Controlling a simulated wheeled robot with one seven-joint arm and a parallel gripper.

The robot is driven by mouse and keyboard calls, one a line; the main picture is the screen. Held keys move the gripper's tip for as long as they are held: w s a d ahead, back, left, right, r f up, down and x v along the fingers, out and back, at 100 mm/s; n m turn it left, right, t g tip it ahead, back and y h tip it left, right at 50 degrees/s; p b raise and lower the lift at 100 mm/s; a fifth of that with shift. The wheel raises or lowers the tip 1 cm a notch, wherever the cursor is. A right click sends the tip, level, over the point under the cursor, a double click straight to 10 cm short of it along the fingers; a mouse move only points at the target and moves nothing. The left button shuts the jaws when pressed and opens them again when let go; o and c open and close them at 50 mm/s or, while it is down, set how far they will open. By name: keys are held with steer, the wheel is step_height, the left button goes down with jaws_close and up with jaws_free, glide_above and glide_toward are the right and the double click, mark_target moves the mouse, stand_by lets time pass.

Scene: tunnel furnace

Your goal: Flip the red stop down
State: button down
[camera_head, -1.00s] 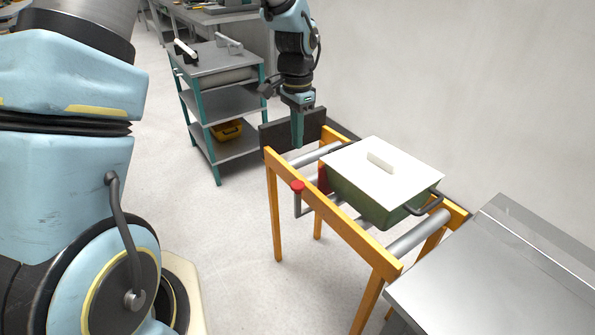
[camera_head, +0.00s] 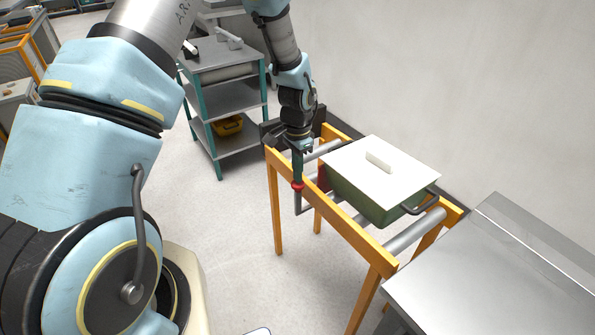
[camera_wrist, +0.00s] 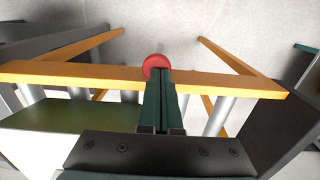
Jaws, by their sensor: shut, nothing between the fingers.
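The red stop shows as a round red knob (camera_head: 298,187) on a grey bent rod (camera_head: 299,205) at the near-left rail of the orange roller stand. A red plate (camera_head: 322,178) shows against the left end of the green box. My gripper (camera_head: 298,180) points down, fingers shut and empty, with its tips right at the knob. In the wrist view the two green fingers (camera_wrist: 161,76) lie together and their tips overlap the red knob (camera_wrist: 156,62). I cannot tell whether they touch it.
A green box (camera_head: 368,200) with a white lid (camera_head: 385,160) sits on the rollers of the orange stand (camera_head: 340,230). A metal table (camera_head: 490,270) stands at the right. A teal-framed shelf cart (camera_head: 222,100) stands behind. Floor left of the stand is clear.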

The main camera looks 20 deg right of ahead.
mark_target(297, 197)
step_height(297, 197, down, 10)
steer(key=b, duration=0.6)
steer(key=shift+r, duration=0.15)
steer(key=shift+s, duration=0.1)
steer(key=r, duration=1.4)
steer(key=shift+w+d+r+p, duration=0.1)
steer(key=shift+w+r+p, duration=0.1)
steer(key=shift+w+p, duration=0.2)
